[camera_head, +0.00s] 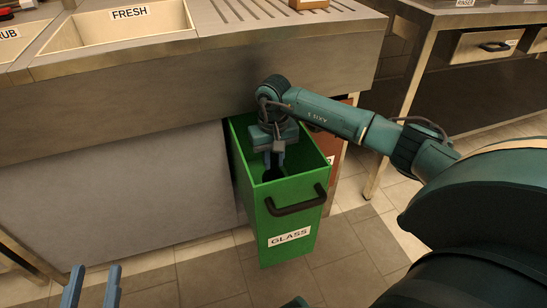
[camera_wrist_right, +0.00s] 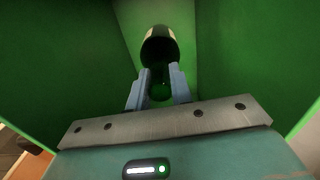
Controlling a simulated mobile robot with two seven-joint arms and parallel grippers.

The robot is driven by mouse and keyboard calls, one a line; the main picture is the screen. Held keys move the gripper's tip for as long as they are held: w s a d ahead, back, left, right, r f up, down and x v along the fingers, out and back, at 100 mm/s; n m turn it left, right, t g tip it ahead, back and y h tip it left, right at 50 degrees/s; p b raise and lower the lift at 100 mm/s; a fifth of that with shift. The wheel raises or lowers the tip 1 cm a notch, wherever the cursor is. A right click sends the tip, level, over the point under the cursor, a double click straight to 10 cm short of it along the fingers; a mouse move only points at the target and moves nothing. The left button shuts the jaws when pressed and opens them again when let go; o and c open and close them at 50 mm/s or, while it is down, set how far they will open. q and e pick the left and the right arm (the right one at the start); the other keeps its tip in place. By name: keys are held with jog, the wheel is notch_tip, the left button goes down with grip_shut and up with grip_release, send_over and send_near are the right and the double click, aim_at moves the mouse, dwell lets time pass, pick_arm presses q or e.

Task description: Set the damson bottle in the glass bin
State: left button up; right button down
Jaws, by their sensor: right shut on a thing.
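The glass bin (camera_head: 305,215) is a tall green open-topped box with a dark handle and a "GLASS" label, standing in front of the counter. My right gripper (camera_head: 274,160) reaches down into its opening from above. In the right wrist view my right gripper (camera_wrist_right: 159,90) is shut on a dark bottle (camera_wrist_right: 160,46), with its narrower end between the fingers. A pale band shows at the bottle's far end. The bottle is inside the bin's green walls; whether it touches the floor I cannot tell. My left gripper (camera_head: 92,288) is open and empty at the lower left.
A steel counter (camera_head: 200,48) with a basin labelled "FRESH" (camera_head: 129,13) runs behind the bin. A reddish-brown bin (camera_head: 339,145) stands partly hidden beside the green one. A steel table (camera_head: 428,55) with a drawer is at the right. Tiled floor is clear in front.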

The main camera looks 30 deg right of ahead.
jog(key=shift+f, duration=0.25)
jog(key=c, duration=1.2)
grip_release()
jog(key=shift+o, duration=0.2)
jog(key=shift+r, duration=3.7)
